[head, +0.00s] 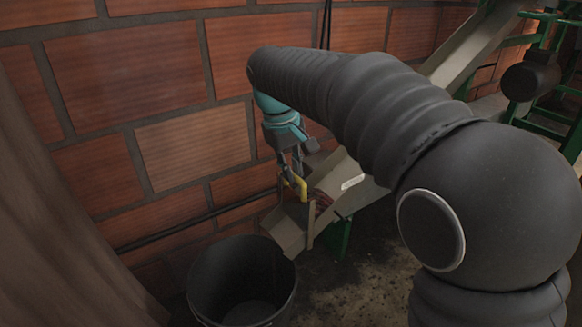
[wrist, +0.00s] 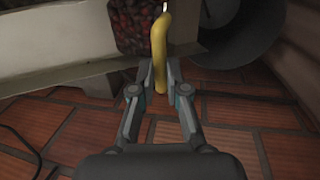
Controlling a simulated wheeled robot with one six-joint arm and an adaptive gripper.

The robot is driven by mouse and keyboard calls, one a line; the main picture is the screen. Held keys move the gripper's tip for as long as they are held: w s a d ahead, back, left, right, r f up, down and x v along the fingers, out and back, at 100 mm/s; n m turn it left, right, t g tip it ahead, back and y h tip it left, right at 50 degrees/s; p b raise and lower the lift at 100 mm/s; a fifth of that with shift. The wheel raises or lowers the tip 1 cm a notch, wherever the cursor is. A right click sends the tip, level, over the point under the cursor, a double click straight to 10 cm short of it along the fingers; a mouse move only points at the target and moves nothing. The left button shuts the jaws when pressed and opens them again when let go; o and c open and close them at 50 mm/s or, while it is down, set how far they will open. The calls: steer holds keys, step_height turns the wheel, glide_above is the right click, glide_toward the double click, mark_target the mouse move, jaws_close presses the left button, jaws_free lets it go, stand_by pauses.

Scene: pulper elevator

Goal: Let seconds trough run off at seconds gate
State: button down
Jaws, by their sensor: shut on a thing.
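My gripper (head: 293,176) is shut on the yellow handle (head: 301,188) of the seconds gate, at the lower end of the sloping seconds trough (head: 340,178). In the wrist view the handle (wrist: 158,48) stands between the fingertips (wrist: 160,78). Dark red cherries (head: 322,204) lie in the trough close behind the handle; they also show in the wrist view (wrist: 134,24). A pale spout (head: 284,234) slopes down from the gate. I cannot tell how far the gate is raised. No cherries are seen on the spout.
A black bucket (head: 242,287) stands below the spout, and no cherries show in its visible part. A brick wall (head: 190,145) runs close behind. A green frame with machinery (head: 545,85) stands at the upper right. A brown post or cloth (head: 50,220) fills the left edge.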

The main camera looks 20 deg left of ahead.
step_height(320, 180, up, 4)
steer(key=shift+f+p, duration=0.15)
steer(key=shift+p, duration=1.1)
steer(key=shift+f, duration=0.1)
steer(key=c, duration=1.2)
jaws_free()
steer(key=r, duration=0.4)
steer(key=s+a+r, duration=0.1)
steer(key=r, duration=0.6)
steer(key=shift+s+a+r, duration=0.25)
steer(key=shift+s+r, duration=0.1)
